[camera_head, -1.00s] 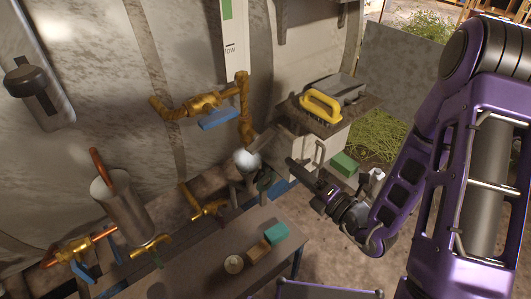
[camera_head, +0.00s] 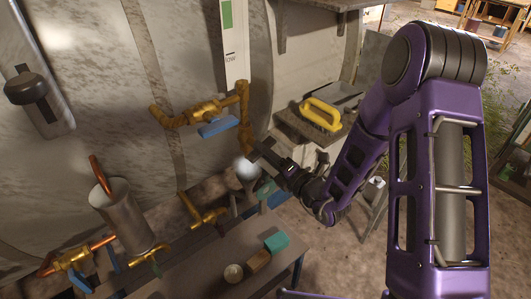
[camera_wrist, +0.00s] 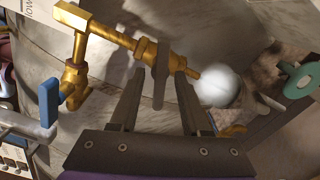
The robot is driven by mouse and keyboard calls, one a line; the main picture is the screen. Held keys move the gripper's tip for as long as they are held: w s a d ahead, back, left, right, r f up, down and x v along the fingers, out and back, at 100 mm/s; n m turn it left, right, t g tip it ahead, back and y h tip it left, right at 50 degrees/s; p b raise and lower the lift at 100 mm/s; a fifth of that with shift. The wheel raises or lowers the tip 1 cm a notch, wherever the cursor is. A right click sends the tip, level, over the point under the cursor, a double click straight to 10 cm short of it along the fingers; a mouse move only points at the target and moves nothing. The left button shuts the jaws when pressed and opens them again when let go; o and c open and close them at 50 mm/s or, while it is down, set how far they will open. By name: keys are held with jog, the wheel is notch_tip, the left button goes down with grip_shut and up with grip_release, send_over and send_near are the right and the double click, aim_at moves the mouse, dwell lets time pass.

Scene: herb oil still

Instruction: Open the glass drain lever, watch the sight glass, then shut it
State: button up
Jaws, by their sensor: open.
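My gripper (camera_head: 257,153) is open at the lower end of a brass pipe (camera_head: 245,105) on the tank wall. In the wrist view a grey lever (camera_wrist: 160,82) on the brass pipe lies between my open fingers (camera_wrist: 159,66); contact cannot be told. I take it to be the glass drain lever. A brass valve (camera_head: 203,108) with a blue lever (camera_head: 216,126) joins the pipe; this blue lever (camera_wrist: 48,102) is left of my fingers in the wrist view. A white gauge plate (camera_head: 233,45) with a green band and "low" lettering stands above; the glass itself is not clear.
A white ball (camera_head: 246,169) sits just below my gripper. A bench (camera_head: 205,262) below holds a teal block (camera_head: 276,241) and small items. A metal cylinder (camera_head: 122,217) and more brass valves are at left. A yellow-handled tool (camera_head: 321,114) lies on a shelf at right.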

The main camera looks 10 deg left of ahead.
grip_shut()
jog(key=shift+m+p, duration=2.4)
jog(key=shift+p, duration=0.15)
grip_release()
